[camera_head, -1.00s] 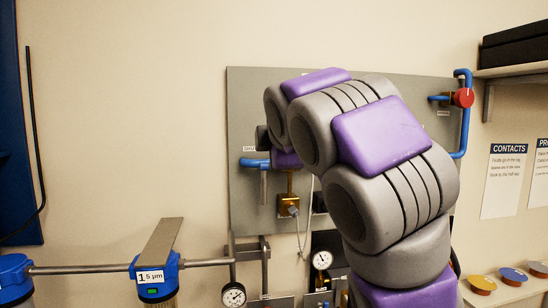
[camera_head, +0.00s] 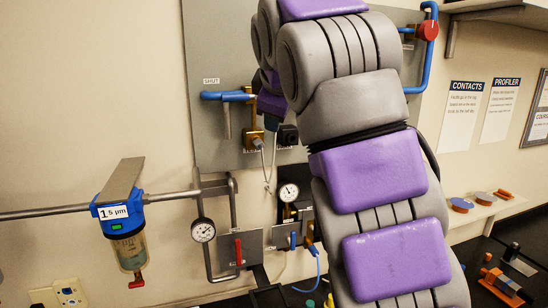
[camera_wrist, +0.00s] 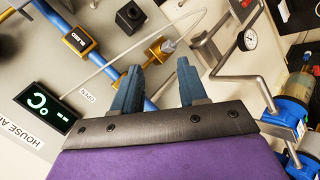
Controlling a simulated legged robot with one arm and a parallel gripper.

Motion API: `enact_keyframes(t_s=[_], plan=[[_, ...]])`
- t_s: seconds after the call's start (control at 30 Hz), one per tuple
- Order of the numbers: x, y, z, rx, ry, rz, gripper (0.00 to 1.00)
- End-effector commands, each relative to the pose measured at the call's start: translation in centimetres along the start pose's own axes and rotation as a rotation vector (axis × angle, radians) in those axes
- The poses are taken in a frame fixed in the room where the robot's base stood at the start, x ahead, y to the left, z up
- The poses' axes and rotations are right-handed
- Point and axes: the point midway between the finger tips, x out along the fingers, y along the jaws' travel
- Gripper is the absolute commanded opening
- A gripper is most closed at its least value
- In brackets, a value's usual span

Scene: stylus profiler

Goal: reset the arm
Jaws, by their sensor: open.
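My arm, grey with purple pads, rises through the middle of the head view in front of the grey wall panel (camera_head: 215,60). My gripper (camera_wrist: 158,78) shows in the wrist view, its two blue-grey fingers apart with nothing between them. Behind the fingers are a blue pipe (camera_wrist: 101,61) and brass fittings, one marked BLEED (camera_wrist: 80,41). I cannot tell whether the fingers touch anything.
A second gauge (camera_head: 289,192) is by the arm. A red valve knob (camera_head: 428,31) is at upper right, above a shelf (camera_head: 490,208).

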Motion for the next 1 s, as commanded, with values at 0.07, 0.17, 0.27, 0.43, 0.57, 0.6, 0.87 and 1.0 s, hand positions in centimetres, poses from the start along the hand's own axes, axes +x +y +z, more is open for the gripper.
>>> enact_keyframes(t_s=[0.07,0.17,0.27,0.43,0.57,0.6,0.87,1.0], plan=[[1.0,-1.3,2.0,0.082,-0.045,-0.038,0.42],[1.9,-2.6,4.5,0.184,-0.095,-0.076,0.42],[2.6,-4.2,7.0,0.285,-0.143,-0.109,0.42],[3.8,-8.0,11.3,0.450,-0.232,-0.172,0.42],[4.5,-11.6,14.7,0.570,-0.298,-0.219,0.42],[4.7,-12.8,15.7,0.605,-0.320,-0.234,0.42],[5.4,-22.2,21.8,0.813,-0.465,-0.330,0.42],[5.4,-28.1,24.9,0.907,-0.549,-0.384,0.42]])
